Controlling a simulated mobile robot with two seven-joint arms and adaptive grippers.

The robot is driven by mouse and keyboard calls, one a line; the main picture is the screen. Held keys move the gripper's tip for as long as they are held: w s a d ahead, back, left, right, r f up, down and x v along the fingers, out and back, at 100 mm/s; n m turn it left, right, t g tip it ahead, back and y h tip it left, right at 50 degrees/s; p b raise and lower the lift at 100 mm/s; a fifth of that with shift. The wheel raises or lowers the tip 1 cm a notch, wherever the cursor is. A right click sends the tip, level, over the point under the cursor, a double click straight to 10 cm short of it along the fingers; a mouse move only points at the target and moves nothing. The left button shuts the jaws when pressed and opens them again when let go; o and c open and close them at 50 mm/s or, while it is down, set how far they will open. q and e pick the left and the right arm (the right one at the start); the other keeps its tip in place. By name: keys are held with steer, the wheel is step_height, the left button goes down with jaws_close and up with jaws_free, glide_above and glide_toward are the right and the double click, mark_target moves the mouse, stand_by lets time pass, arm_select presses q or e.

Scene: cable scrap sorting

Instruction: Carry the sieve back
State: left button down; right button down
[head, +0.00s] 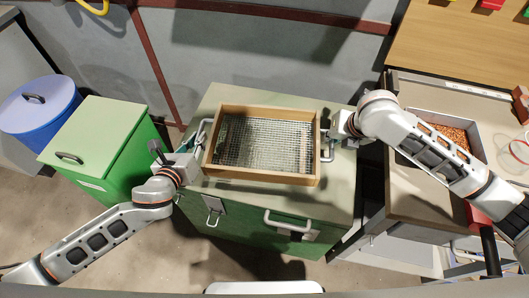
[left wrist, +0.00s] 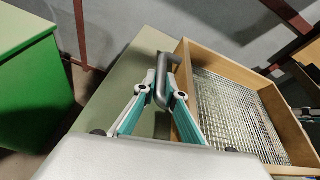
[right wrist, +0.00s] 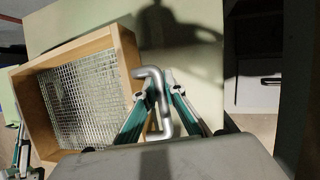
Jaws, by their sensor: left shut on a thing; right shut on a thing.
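The sieve (head: 263,177) is a wooden frame with a wire mesh bottom and a metal handle on each side. In the head view it is over the top of the green cabinet (head: 345,185); I cannot tell whether it rests on it or hangs just above. The mesh looks empty. My left gripper (head: 197,155) is shut on the left handle, which shows between its fingers in the left wrist view (left wrist: 161,88). My right gripper (head: 335,135) is shut on the right handle, seen between its fingers in the right wrist view (right wrist: 160,95).
A workbench (head: 415,205) with a metal tray (head: 483,130) of copper-coloured granules stands at the right. A green bin (head: 110,125) with a pale lid and a blue drum (head: 40,108) stand at the left. A grey wall (head: 270,60) is behind the cabinet.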

arm_select(q)
steer(key=shift+f, duration=0.5)
arm_select(e)
steer(key=shift+f, duration=0.55)
arm_select(q)
steer(key=c, duration=2.1)
jaws_free()
arm_select(e)
steer(key=c, duration=2.1)
jaws_free()
steer(key=shift+c, duration=0.2)
arm_select(q)
steer(key=shift+f, duration=0.1)
steer(key=v, duration=1.2)
arm_select(e)
steer(key=v, duration=1.2)
